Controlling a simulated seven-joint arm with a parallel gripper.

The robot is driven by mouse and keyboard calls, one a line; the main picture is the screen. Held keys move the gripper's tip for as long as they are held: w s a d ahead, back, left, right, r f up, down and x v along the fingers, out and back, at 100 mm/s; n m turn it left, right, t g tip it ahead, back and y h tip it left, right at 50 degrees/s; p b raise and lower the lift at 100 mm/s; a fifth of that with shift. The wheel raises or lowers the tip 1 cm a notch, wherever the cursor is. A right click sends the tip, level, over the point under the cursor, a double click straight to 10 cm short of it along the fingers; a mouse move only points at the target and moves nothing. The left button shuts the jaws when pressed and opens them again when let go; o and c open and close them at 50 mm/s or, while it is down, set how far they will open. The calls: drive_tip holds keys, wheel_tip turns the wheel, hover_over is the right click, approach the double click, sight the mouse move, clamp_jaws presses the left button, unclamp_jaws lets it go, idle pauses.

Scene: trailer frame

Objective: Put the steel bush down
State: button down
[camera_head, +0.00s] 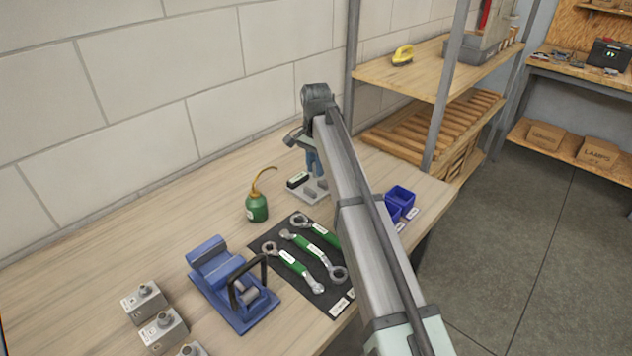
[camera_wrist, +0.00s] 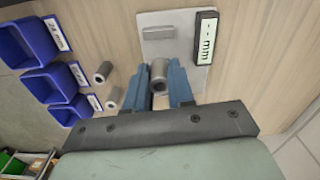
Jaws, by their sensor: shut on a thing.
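My gripper (camera_wrist: 160,75) has blue fingers and is shut on a grey steel bush (camera_wrist: 159,72), a short tube whose open end faces the wrist camera. The bush is in front of a pale grey measuring plate (camera_wrist: 187,22) with a black display (camera_wrist: 205,40) that reads "-- mm". I cannot tell whether the bush touches the plate. In the head view my gripper (camera_head: 313,163) points down over the plate (camera_head: 309,191), and the bush is hidden. Two more grey bushes, one farther (camera_wrist: 103,72) and one nearer (camera_wrist: 114,98), lie on the table left of the gripper in the wrist view.
Blue bins (camera_wrist: 28,47) with size labels, one reading "24 mm", stand at left in the wrist view. In the head view, a green oil can (camera_head: 257,207), wrenches on a dark mat (camera_head: 263,247), a blue vise (camera_head: 232,283) and grey blocks (camera_head: 143,301) occupy the wooden bench (camera_head: 110,255).

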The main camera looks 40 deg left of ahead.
drive_tip(key=shift+f, duration=2.65)
drive_tip(key=shift+f, duration=0.15)
drive_tip(key=c, duration=1)
unclamp_jaws()
wheel_tip(320, 180, up, 12)
drive_tip(key=shift+r, duration=0.15)
